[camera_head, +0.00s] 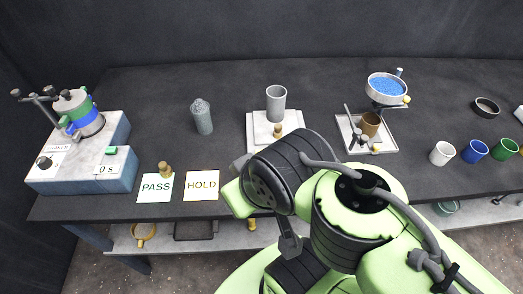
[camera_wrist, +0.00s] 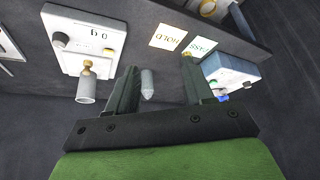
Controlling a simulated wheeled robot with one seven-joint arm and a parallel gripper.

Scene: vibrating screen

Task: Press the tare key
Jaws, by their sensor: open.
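The white balance (camera_head: 258,130) stands mid-table with a grey cup (camera_head: 276,104) and a small brass weight (camera_head: 277,131) on it. My arm hides its front in the head view. In the wrist view the balance (camera_wrist: 75,67) appears upside down at upper left, with a "0 g" display (camera_wrist: 97,32).
A grey bottle (camera_head: 202,117) stands left of the balance and shows beyond my fingers. PASS (camera_head: 155,188) and HOLD (camera_head: 202,186) cards lie at the front edge. A sieve shaker (camera_head: 80,160) is at left, a funnel stand (camera_head: 386,92) and cups (camera_head: 442,153) at right.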

